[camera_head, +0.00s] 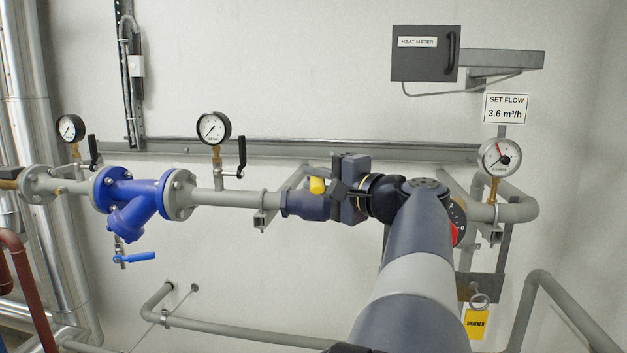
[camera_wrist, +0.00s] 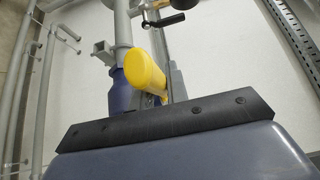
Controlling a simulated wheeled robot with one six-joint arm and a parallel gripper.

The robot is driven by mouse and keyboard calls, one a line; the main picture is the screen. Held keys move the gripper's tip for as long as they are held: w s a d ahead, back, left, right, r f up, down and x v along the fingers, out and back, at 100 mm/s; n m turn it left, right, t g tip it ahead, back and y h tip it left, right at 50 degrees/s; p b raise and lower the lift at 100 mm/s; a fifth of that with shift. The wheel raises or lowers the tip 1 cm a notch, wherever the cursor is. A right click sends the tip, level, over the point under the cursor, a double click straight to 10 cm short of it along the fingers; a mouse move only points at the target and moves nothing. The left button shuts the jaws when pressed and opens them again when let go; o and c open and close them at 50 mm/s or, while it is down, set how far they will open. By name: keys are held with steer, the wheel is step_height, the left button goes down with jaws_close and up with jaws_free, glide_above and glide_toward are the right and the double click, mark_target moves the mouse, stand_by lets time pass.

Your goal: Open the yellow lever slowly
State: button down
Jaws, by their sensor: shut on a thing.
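The yellow lever (camera_head: 317,186) shows in the head view as a short rounded end just left of my gripper (camera_head: 338,190). Beside it is a dark blue valve body (camera_head: 305,204) on the grey pipe. My gripper is shut on the yellow lever; the arm reaches in from the lower right and hides the lever's rest. In the wrist view the yellow lever (camera_wrist: 147,74) stands tilted behind the dark edge of my gripper (camera_wrist: 165,121), in front of the blue valve body (camera_wrist: 123,92). The fingertips' contact is hidden there.
A blue strainer (camera_head: 135,195) and two gauges with black levers (camera_head: 213,128) are on the pipe to the left. A gauge (camera_head: 499,157) stands under a set-flow sign (camera_head: 506,107) at the right. A lower grey pipe (camera_head: 240,332) runs below.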

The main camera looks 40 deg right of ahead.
steer(key=shift+s+d+n+y, duration=0.2)
steer(key=shift+d+n+y, duration=0.15)
steer(key=shift+y, duration=0.25)
steer(key=shift+s+d+n+y, duration=0.2)
steer(key=shift+n+y, duration=0.25)
steer(key=shift+y, duration=0.15)
steer(key=c, duration=1.4)
jaws_free()
steer(key=shift+s, duration=0.1)
steer(key=b+v, duration=0.1)
steer(key=v, duration=0.4)
steer(key=b+v, duration=0.1)
steer(key=v, duration=0.4)
steer(key=shift+s+r, duration=0.2)
steer(key=shift+s, duration=0.1)
